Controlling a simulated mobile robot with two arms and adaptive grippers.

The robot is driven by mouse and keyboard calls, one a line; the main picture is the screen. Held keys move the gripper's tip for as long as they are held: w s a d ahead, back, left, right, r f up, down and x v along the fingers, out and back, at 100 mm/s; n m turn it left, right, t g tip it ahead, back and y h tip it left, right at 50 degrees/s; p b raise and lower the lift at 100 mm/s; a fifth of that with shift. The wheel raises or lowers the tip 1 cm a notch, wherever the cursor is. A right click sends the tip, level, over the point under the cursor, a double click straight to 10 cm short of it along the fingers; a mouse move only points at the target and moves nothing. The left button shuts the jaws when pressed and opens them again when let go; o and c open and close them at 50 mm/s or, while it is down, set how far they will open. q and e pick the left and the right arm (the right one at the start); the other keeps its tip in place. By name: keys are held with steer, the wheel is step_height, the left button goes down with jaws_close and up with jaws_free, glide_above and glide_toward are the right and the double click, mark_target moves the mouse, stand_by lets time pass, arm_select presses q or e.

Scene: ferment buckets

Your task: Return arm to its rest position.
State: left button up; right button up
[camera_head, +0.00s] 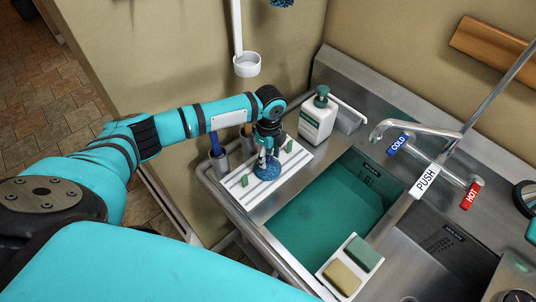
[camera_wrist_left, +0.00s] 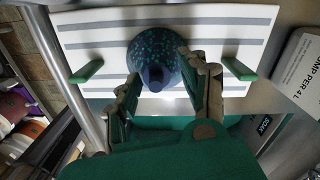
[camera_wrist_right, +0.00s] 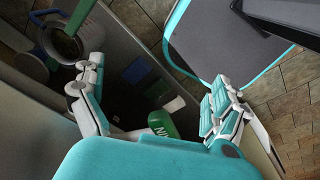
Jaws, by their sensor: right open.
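My left arm (camera_head: 218,112) reaches from the left to the counter beside the sink. Its gripper (camera_head: 266,160) points down at a dark blue speckled domed object with a knob (camera_head: 267,172) on a white rack with grey stripes (camera_head: 243,192). In the left wrist view, the gripper's fingers (camera_wrist_left: 158,66) are apart, one on each side of the domed object (camera_wrist_left: 156,42); whether they press on it is unclear. My right gripper (camera_wrist_right: 155,98) is open and empty in the right wrist view. It is out of the head view.
A soap bottle (camera_head: 318,117) stands behind the rack. The sink basin (camera_head: 335,212) is to its right, with a faucet (camera_head: 415,130) and sponges (camera_head: 350,265) nearby. A white ladle (camera_head: 246,66) hangs on the wall. A green bottle (camera_wrist_right: 162,123) lies below the right gripper.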

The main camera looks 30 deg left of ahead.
arm_select(q)
steer(key=o, duration=1.1)
steer(key=shift+c, duration=0.2)
steer(key=shift+r, duration=0.15)
steer(key=shift+r+p, duration=0.4)
steer(key=shift+r, duration=0.5)
steer(key=shift+w+r, duration=0.1)
steer(key=shift+r, duration=0.85)
steer(key=shift+r, duration=0.15)
steer(key=shift+r, duration=0.9)
